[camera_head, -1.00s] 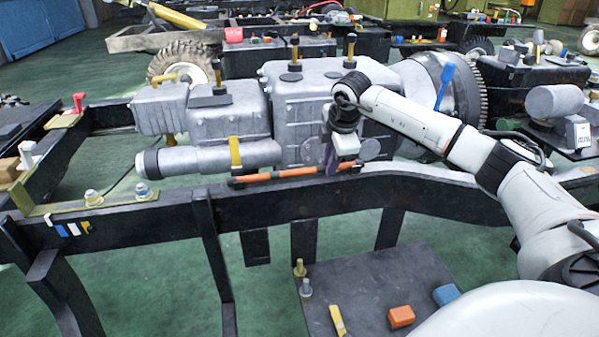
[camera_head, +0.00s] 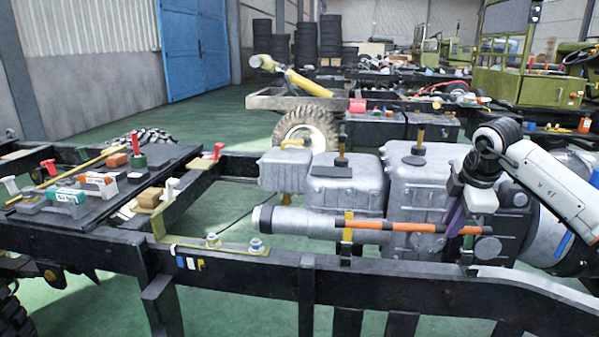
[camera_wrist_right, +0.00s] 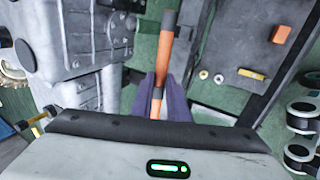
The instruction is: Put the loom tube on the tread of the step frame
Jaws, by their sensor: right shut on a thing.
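The loom tube (camera_head: 395,226) is a thin orange tube with dark bands. It lies almost level across the front of the grey engine and gearbox. My right gripper (camera_head: 456,224), with purple fingers, is shut on it near its right end. The right wrist view shows the tube (camera_wrist_right: 165,50) running out between the purple fingers (camera_wrist_right: 160,98). The tube crosses in front of a yellow clip (camera_head: 348,236); I cannot tell whether they touch. A dark plate (camera_wrist_right: 223,52) shows in the right wrist view; I cannot tell whether it is the step frame's tread. My left gripper is out of view.
A black chassis rail (camera_head: 400,288) runs along the front, below the tube. A dark deck (camera_head: 60,232) with several tools and blocks stands at left. The grey gearbox (camera_head: 345,188) is close behind the tube. An orange block (camera_wrist_right: 281,34) lies on the dark plate.

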